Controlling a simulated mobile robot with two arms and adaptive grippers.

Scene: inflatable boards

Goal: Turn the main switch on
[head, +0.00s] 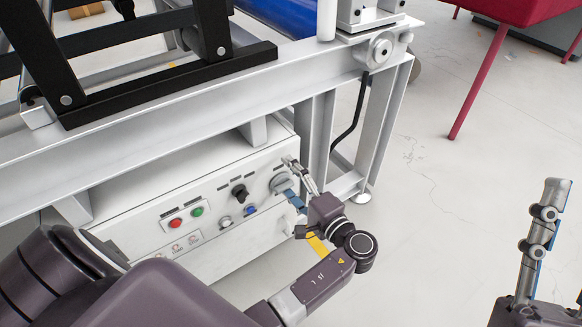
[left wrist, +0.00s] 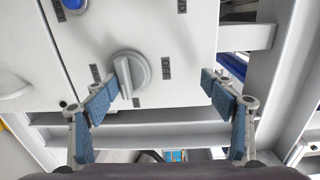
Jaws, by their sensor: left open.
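The main switch is a grey rotary knob (head: 281,184) at the right end of the white control panel. In the left wrist view the knob (left wrist: 130,74) has its raised handle nearly upright in the picture, with an OFF label to its right. My left gripper (head: 291,181) is open at the knob, and its blue-padded fingers show in the left wrist view (left wrist: 160,88). The left-hand finger there overlaps the knob's edge; I cannot tell whether it touches. The other finger is well clear. My right gripper (head: 540,240) is side-on at the far right, away from the panel.
The panel also carries a red button (head: 176,223), a green button (head: 198,211), a black knob (head: 239,192) and a blue button (head: 251,210). A grey metal frame (head: 200,125) runs above it. Open floor (head: 440,220) lies to the right.

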